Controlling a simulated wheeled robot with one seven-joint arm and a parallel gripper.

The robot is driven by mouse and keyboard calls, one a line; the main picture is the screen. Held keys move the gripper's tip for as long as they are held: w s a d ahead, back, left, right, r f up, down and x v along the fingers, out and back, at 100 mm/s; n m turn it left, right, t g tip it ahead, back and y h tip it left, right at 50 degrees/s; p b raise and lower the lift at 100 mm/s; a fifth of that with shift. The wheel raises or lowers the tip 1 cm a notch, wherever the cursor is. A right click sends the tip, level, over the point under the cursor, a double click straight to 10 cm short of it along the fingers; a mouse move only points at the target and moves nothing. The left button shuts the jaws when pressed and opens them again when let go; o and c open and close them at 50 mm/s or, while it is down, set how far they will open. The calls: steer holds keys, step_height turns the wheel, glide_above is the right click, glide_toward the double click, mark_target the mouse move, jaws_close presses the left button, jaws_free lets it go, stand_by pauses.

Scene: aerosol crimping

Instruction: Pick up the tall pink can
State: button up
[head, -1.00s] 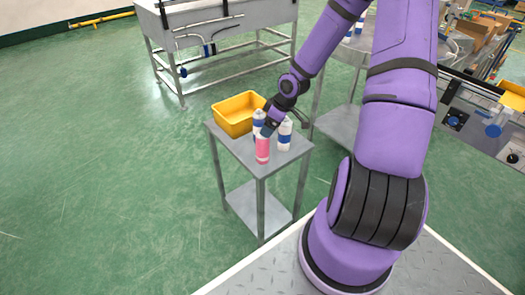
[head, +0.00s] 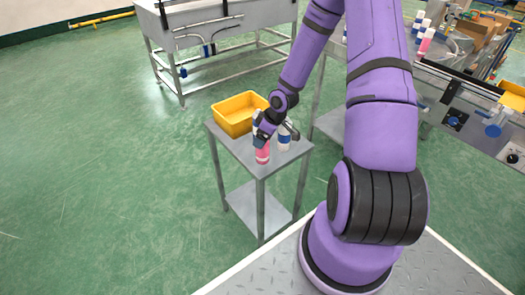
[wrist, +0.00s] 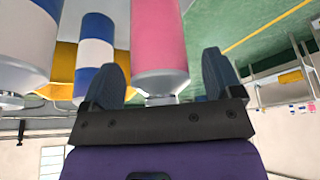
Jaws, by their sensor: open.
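The tall pink can (head: 262,154) stands upright on the small grey side table, near its front corner. In the head view my gripper (head: 262,140) is at the can's upper part and hides its top. In the wrist view the pink can (wrist: 158,45) appears upside down, its narrow white top between the two fingers of my gripper (wrist: 160,85). The fingers are apart on either side of it, with a gap visible to the right. I cannot tell whether the left finger touches the can.
A blue-and-white can (head: 284,139) stands close right of the pink one; another (wrist: 94,55) shows behind in the wrist view. A yellow bin (head: 239,114) sits at the back of the side table (head: 239,151). A machine bench (head: 470,113) stands at the right.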

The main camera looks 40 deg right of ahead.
steer(key=c, duration=1.2)
steer(key=shift+c, duration=0.2)
steer(key=shift+r, duration=0.2)
